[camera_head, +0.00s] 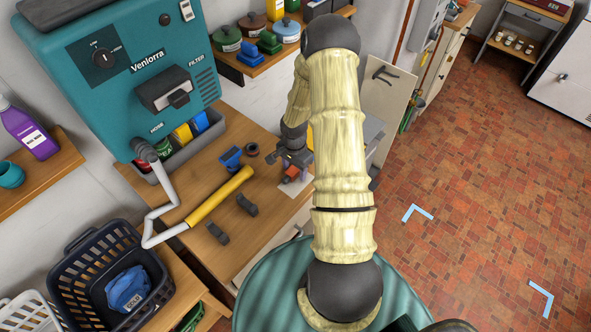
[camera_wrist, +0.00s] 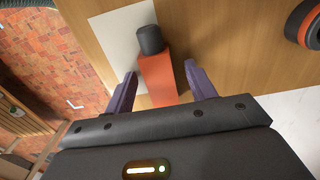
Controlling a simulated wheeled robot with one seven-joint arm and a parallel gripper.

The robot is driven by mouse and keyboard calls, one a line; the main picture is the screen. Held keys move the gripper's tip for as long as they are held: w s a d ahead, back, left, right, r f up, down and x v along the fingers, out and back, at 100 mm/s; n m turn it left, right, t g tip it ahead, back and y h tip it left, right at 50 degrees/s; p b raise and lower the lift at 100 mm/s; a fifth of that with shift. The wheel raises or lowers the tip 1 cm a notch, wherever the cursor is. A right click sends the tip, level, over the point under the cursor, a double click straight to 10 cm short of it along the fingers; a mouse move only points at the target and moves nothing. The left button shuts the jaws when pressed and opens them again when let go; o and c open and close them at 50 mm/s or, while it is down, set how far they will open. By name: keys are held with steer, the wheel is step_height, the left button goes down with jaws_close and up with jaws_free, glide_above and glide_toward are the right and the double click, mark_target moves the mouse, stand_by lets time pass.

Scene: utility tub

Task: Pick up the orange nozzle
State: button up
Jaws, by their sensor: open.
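In the wrist view my gripper (camera_wrist: 159,73) is open, with one purple finger on each side of the orange body. Gaps show between the fingers and the nozzle, and its near end is hidden by the gripper body. In the head view the orange nozzle (camera_head: 292,171) shows small at my gripper (camera_head: 286,164), partly covered by it.
A blue fitting (camera_head: 230,158) and a dark ring (camera_head: 252,149) lie left of the gripper. A teal machine (camera_head: 125,60) stands left. Bare counter (camera_head: 268,191) lies between clips and sheet.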

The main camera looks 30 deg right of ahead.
mark_target(294, 169)
steer(key=c, duration=1)
steer(key=shift+r, duration=0.1)
steer(key=shift+c, duration=0.2)
step_height(294, 169, up, 10)
steer(key=b, duration=0.2)
steer(key=shift+a, duration=0.1)
